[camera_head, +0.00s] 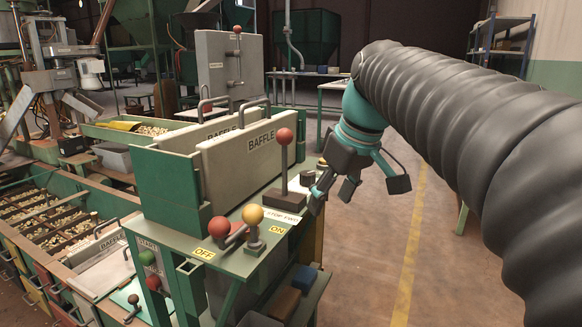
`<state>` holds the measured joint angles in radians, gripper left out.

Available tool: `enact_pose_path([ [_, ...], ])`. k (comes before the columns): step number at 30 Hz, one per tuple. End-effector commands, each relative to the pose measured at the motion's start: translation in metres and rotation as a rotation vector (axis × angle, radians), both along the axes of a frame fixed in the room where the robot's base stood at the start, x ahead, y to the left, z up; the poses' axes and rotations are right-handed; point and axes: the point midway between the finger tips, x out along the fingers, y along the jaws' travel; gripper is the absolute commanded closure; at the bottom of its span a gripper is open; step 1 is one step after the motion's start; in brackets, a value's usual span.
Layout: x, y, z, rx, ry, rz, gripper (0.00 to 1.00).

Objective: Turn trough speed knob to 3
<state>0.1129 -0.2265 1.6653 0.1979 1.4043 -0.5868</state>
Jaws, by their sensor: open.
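A small dark round knob (307,178) sits on the green control bench behind the red-ball lever, left of my gripper. It may be the trough speed knob; I cannot read its label or setting. My gripper (357,192), teal with dark finger pads, is open and empty. It hangs just right of the knob, beside the bench's right edge. I see no contact with the knob. Its fingers and the panel edge partly hide that corner of the bench.
A tall red-ball lever (284,150) stands close to the knob. Baffle plates (245,150) rise behind. The floor right of the bench is clear.

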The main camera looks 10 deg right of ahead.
Motion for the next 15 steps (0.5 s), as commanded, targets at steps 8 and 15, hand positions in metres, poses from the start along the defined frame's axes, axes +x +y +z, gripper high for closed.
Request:
enact_pose_path([
  [8,0.076,-0.016,0.071,0.017,0.014,0.307,0.37],
  [15,0.118,-0.035,0.102,0.025,-0.005,0.572,0.37],
])
